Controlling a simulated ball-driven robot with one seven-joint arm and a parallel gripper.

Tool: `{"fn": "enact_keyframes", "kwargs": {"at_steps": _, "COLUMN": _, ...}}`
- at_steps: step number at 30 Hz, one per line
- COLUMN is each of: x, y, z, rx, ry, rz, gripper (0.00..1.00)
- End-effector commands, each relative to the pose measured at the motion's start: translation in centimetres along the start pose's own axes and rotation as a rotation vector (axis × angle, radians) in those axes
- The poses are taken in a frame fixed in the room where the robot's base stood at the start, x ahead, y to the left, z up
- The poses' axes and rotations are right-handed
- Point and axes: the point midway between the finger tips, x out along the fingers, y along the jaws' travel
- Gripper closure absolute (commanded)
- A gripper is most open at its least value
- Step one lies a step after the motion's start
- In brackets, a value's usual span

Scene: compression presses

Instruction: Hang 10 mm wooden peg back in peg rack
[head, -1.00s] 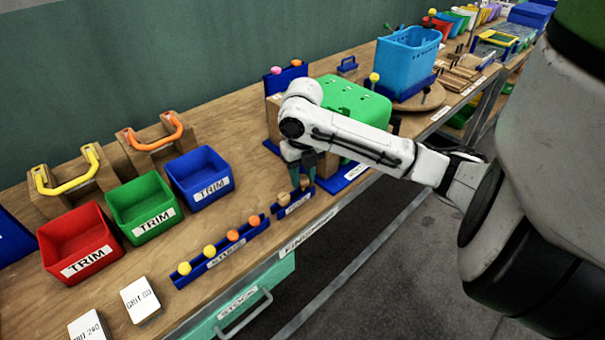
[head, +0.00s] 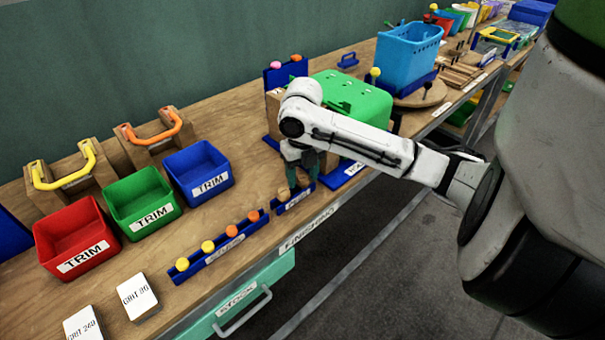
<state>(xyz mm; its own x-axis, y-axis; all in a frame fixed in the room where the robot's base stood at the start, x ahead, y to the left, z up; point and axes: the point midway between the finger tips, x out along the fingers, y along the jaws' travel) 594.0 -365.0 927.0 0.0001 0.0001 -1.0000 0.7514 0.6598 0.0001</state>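A short blue rack (head: 294,203) with a white label, too small to read for sure, stands at the front edge of the wooden bench. A tan wooden peg head (head: 283,193) shows at its left end. My gripper (head: 299,188) points down at the rack's middle and right part, with its dark green fingers close to the top of the rack. The fingers are small and partly merge with the rack behind them. Whether they hold a peg or touch the rack cannot be made out.
A longer blue rack (head: 219,249) with yellow and orange knobs stands to the left. A green rounded press part (head: 352,95) is behind my arm. Red (head: 75,240), green (head: 142,204) and blue (head: 198,173) TRIM bins stand further left.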

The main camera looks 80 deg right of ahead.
Motion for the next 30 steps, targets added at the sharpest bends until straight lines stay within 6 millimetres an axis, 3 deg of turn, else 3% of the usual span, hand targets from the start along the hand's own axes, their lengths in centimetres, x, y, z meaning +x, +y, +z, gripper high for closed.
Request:
{"fn": "enact_keyframes", "kwargs": {"at_steps": 3, "x": 0.0, "y": 0.0, "z": 0.0, "rx": 0.0, "ry": 0.0, "rz": 0.0, "gripper": 0.36}}
{"fn": "enact_keyframes", "kwargs": {"at_steps": 14, "x": -0.9, "y": 0.0, "z": 0.1, "rx": -0.001, "ry": -0.002, "rz": 0.0, "gripper": 0.36}}
{"fn": "enact_keyframes", "kwargs": {"at_steps": 30, "x": -9.9, "y": 0.0, "z": 0.1, "rx": -0.002, "ry": -0.002, "rz": -0.002, "gripper": 0.36}}
